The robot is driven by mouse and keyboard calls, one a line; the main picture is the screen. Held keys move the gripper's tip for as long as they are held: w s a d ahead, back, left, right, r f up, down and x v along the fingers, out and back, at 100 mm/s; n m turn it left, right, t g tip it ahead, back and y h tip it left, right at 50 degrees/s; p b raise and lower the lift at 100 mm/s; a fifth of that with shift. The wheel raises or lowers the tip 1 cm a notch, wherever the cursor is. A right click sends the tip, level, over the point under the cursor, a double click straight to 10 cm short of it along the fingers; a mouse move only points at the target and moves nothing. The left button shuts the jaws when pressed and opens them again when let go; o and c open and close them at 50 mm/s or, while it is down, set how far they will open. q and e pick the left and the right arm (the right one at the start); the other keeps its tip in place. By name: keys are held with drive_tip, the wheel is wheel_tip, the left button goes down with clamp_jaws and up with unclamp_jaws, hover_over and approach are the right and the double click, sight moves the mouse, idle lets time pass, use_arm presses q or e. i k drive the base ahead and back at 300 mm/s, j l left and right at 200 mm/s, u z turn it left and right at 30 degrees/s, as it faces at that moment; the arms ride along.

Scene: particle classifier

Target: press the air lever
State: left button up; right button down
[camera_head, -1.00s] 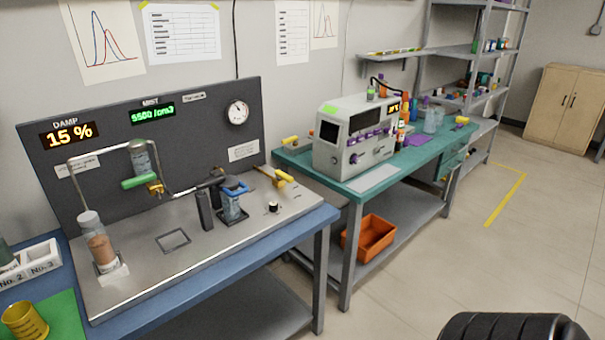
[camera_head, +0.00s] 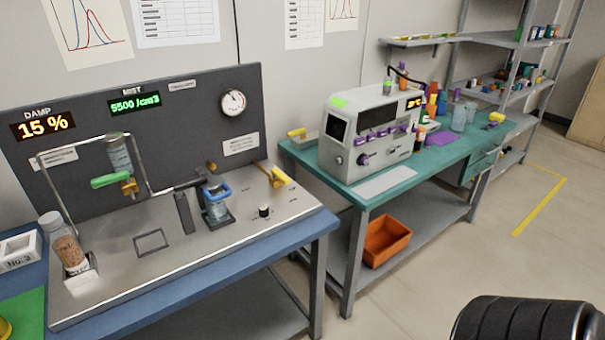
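No lever carries a readable label naming it as air. The steel-topped bench unit (camera_head: 175,285) holds several handles. A yellow-handled lever (camera_head: 281,177) is at its right rear. A green handle (camera_head: 110,181) is below a clear cylinder at the left of the back panel. A blue handle (camera_head: 217,193) is around a clear jar at the middle, beside an upright dark grey bar (camera_head: 184,212). A small black knob (camera_head: 264,211) stands near the right front. Neither of my grippers is in view.
A blue bench (camera_head: 255,255) carries the unit. A grey instrument (camera_head: 360,135) sits on a green table (camera_head: 425,165) to the right, with an orange bin (camera_head: 386,241) below. A gap separates the two benches. The floor (camera_head: 415,285) is clear in front.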

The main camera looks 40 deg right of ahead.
sight(277, 174)
drive_tip(key=l+u, duration=0.15)
drive_tip(key=l, duration=1.65)
